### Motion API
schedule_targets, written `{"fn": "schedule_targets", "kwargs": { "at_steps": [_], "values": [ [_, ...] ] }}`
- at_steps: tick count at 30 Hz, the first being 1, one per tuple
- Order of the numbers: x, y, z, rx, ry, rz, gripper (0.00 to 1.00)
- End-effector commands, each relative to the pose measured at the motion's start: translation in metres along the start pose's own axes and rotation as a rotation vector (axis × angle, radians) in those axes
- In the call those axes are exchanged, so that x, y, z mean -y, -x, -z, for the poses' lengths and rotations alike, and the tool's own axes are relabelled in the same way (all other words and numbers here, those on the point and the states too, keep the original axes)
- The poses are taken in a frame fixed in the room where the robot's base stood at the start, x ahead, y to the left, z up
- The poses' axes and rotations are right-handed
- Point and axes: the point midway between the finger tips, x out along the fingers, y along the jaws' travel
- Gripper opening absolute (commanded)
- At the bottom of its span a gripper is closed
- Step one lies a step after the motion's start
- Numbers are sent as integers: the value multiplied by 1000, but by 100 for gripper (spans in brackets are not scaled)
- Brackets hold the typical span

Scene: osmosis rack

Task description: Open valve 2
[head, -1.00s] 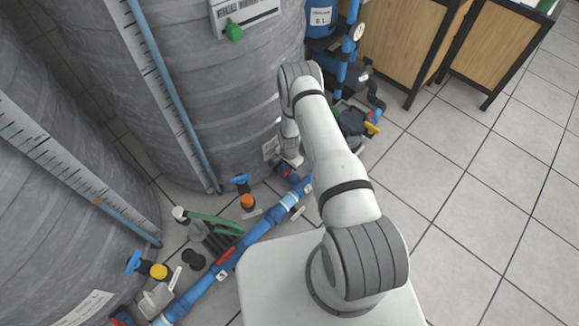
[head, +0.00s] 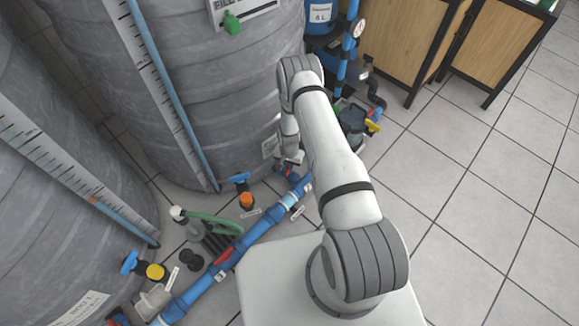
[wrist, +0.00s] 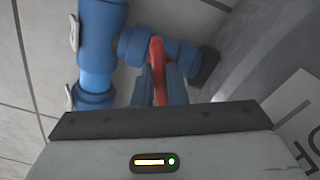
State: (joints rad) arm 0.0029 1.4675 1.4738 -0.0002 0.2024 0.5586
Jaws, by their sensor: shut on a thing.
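A red valve handle (wrist: 157,60) stands in the middle of the wrist view, on a short blue branch (wrist: 133,46) off a larger blue pipe (wrist: 97,40). In that picture the handle lies across the branch. My gripper (wrist: 160,85) is shut on the red handle, with a finger on each side. In the head view my gripper (head: 292,165) is low at the foot of the middle tank, by the blue floor pipe (head: 258,229). The valve there is mostly hidden by my wrist, and I cannot read its number.
The large grey tank (head: 200,100) stands close behind my gripper, and another grey tank (head: 60,200) is at the left. A blue-handled valve (head: 240,179) and a green hose (head: 212,222) lie left of my arm. Pump parts (head: 352,125) stand to the right. Open tiled floor (head: 480,200) lies further right.

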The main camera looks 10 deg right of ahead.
Motion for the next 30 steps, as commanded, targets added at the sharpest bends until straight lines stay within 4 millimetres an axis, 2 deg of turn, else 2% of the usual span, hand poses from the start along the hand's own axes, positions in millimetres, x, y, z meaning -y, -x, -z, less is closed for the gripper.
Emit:
{"fn": "schedule_targets", "kwargs": {
  "at_steps": [30],
  "values": [
    [4, 1, 4, -13, 940, 1, 0]
  ]
}}
